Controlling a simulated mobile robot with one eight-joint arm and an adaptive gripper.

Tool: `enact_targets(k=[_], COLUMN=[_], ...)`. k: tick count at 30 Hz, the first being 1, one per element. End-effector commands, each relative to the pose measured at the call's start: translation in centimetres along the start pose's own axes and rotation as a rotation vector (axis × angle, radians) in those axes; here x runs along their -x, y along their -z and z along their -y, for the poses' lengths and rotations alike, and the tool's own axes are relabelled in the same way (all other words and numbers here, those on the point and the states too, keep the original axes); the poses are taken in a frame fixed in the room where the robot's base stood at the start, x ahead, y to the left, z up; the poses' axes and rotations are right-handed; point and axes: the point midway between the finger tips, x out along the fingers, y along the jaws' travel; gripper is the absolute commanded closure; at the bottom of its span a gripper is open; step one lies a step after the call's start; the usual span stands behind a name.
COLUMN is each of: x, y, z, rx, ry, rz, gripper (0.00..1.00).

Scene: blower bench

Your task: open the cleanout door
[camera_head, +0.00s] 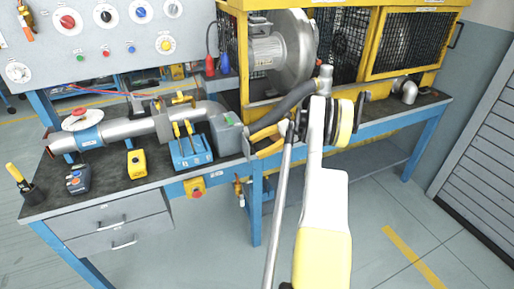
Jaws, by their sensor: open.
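My gripper (257,146) has yellow fingers, spread open and apparently empty, at the front edge of the bench. It is just right of a grey box (226,134) with a small green mark, at the right end of a grey pipe (140,126). I cannot tell whether the fingers touch the box. No part is clearly readable as the cleanout door; it may be on this box or hidden behind my gripper. My white and yellow arm rises from the bottom of the picture and covers part of the bench's right side.
A blue tool holder (191,153), a yellow box (137,163) and a dark device (77,180) stand along the bench front. A yellow-framed blower cage (345,40) is behind. A yellow box with a red button (196,188) hangs below the edge. The floor at right is clear.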

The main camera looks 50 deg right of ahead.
Motion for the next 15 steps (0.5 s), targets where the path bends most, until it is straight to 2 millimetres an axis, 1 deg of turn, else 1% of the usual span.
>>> enact_targets(k=[4, 7, 11, 15], x=[0.1, 0.4, 1.2, 2.3], y=[-0.1, -0.9, -3.0, -5.7], z=[0.0, 0.2, 0.7, 1.4], rx=[0.0, 0.0, 0.0, 0.0], ry=[0.0, 0.0, 0.0, 0.0], rz=[0.0, 0.0, 0.0, 0.0], gripper=[0.48, 0.48, 0.48, 0.48])
